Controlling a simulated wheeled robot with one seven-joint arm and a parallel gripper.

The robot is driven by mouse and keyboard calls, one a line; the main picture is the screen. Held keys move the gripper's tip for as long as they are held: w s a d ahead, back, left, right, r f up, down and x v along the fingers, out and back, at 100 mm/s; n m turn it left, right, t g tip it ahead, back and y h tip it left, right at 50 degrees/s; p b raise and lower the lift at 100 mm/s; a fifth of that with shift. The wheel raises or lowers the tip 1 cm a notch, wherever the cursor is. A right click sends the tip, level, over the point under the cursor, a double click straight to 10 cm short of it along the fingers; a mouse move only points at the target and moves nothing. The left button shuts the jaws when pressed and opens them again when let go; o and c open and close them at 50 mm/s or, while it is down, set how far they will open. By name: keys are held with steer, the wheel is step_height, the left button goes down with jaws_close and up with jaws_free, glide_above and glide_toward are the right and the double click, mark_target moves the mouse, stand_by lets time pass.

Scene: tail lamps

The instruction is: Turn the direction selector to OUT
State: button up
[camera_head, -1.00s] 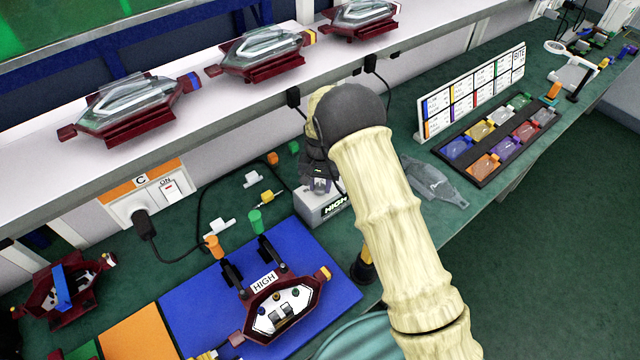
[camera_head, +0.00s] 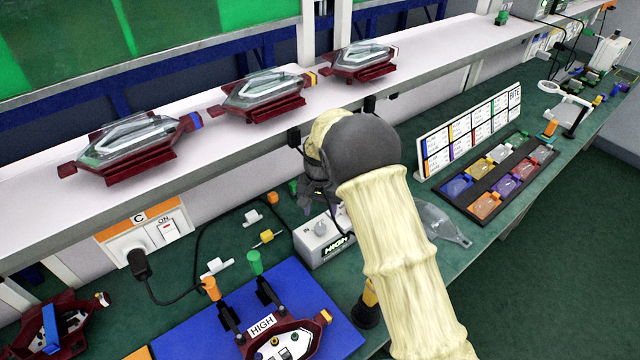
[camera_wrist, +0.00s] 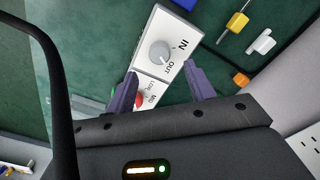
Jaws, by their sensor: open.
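A red part (camera_wrist: 140,99) lies further along the box, partly hidden by a finger. My gripper (camera_head: 318,203) is above and just behind the box in the head view. In the wrist view its two purple fingers (camera_wrist: 160,70) are open and empty, with the knob ahead between their lines, apart from them.
A blue mat (camera_head: 225,313) with a dark red lamp unit (camera_head: 270,343) is in front of the box. Yellow (camera_head: 266,237) and white connectors lie to its left. A clear lens (camera_head: 440,224) and a tray of coloured parts (camera_head: 470,197) are right. The shelf edge (camera_head: 240,155) is close behind.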

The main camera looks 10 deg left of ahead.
mark_target(320, 227)
step_height(320, 227, up, 11)
steer(key=b, duration=0.1)
stand_by(1.8)
